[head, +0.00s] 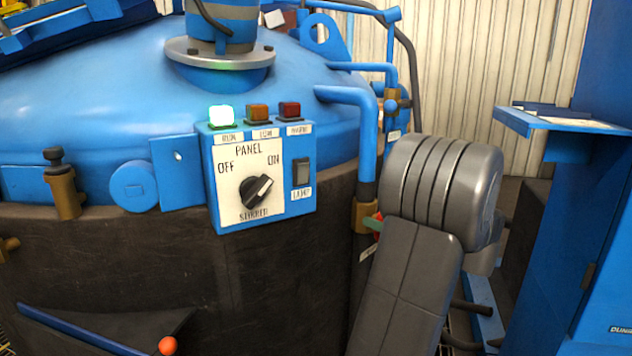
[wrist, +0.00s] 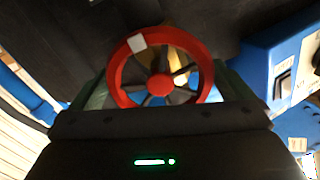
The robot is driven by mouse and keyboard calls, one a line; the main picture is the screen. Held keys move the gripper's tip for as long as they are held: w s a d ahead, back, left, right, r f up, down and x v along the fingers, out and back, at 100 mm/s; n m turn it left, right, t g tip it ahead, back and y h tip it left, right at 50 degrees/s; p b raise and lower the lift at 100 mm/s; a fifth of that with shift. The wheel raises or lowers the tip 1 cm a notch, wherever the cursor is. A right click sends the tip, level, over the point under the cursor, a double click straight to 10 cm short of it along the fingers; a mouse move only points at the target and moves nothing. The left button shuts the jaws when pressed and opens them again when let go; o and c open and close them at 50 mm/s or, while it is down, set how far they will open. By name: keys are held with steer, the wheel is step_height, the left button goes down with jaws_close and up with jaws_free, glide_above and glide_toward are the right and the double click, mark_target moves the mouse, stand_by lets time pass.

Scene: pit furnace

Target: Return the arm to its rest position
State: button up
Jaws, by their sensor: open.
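My arm stands at the right of centre in the head view and hides most of my gripper. In the wrist view my gripper (wrist: 162,85) is open, with one greenish finger at each side. A red handwheel (wrist: 163,86) with a white patch on its rim shows between and beyond the fingers. I cannot tell whether the fingers touch it. In the head view only a small red bit of the wheel (head: 378,227) shows beside the arm, by a blue vertical pipe.
The blue furnace lid (head: 90,90) and dark body fill the left. A control panel (head: 240,180) with a knob and a lit green lamp is left of my arm. A blue cabinet (head: 560,220) with a shelf (head: 565,122) stands close on the right.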

steer(key=p+v, duration=0.4)
steer(key=v, duration=1)
steer(key=b+x, duration=0.4)
steer(key=x, duration=0.9)
steer(key=shift+w+a+f, duration=0.15)
steer(key=shift+w+a, duration=0.05)
steer(key=shift+a, duration=0.1)
steer(key=shift+w+a, duration=0.15)
steer(key=shift+w, duration=0.05)
steer(key=m, duration=1)
steer(key=shift+r+p, duration=0.25)
steer(key=shift+p, duration=0.15)
steer(key=m+p, duration=0.4)
steer(key=shift+r, duration=0.15)
steer(key=m+p, duration=0.5)
steer(key=p, duration=0.1)
steer(key=shift+f+m+p, duration=0.2)
steer(key=shift+m+p, duration=0.55)
steer(key=shift+m, duration=0.05)
steer(key=shift+f, duration=0.1)
